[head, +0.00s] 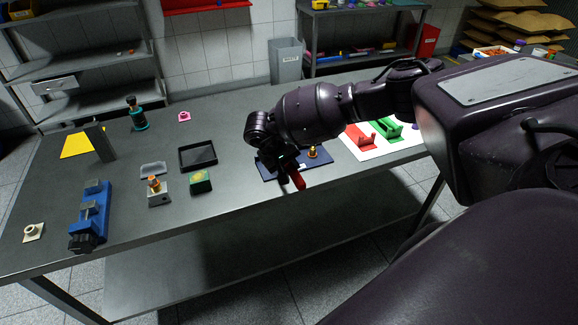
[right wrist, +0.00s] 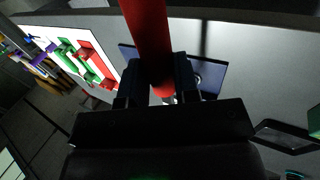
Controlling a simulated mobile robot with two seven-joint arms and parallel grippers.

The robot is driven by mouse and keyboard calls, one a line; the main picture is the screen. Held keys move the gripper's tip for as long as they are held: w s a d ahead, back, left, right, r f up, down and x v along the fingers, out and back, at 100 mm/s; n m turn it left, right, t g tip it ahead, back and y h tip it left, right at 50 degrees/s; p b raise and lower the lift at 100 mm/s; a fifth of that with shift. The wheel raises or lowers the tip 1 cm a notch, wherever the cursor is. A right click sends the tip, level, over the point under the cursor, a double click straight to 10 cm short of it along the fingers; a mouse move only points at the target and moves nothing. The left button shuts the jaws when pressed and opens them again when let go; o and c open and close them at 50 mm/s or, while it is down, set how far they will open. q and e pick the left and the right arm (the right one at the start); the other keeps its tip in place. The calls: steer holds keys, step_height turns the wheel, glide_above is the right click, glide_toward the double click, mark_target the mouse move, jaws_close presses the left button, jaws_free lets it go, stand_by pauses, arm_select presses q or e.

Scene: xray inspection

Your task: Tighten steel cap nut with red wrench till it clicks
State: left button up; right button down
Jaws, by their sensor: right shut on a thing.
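My right gripper (head: 284,170) is over the dark blue plate (head: 322,160) near the table's front edge, and it is shut on the red wrench (head: 297,180). In the right wrist view the red wrench (right wrist: 150,40) runs from between the fingers (right wrist: 158,88) to the top edge. The blue plate (right wrist: 213,72) lies behind the fingers there. A small silvery round shape (right wrist: 198,80) shows on the plate beside one finger; I cannot tell if it is the steel cap nut. The wrench's working end is hidden. My left gripper is out of view.
A brass-coloured fitting (head: 312,152) stands on the plate. To its right is a white mat (head: 404,153) with red (head: 358,139) and green (head: 388,131) holders.

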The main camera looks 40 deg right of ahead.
arm_select(q)
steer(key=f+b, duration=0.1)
steer(key=b, duration=0.1)
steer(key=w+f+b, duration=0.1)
steer(key=b, duration=0.1)
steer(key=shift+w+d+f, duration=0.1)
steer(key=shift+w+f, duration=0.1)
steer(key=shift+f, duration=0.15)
arm_select(e)
step_height(320, 180, down, 6)
steer(key=shift+r, duration=0.1)
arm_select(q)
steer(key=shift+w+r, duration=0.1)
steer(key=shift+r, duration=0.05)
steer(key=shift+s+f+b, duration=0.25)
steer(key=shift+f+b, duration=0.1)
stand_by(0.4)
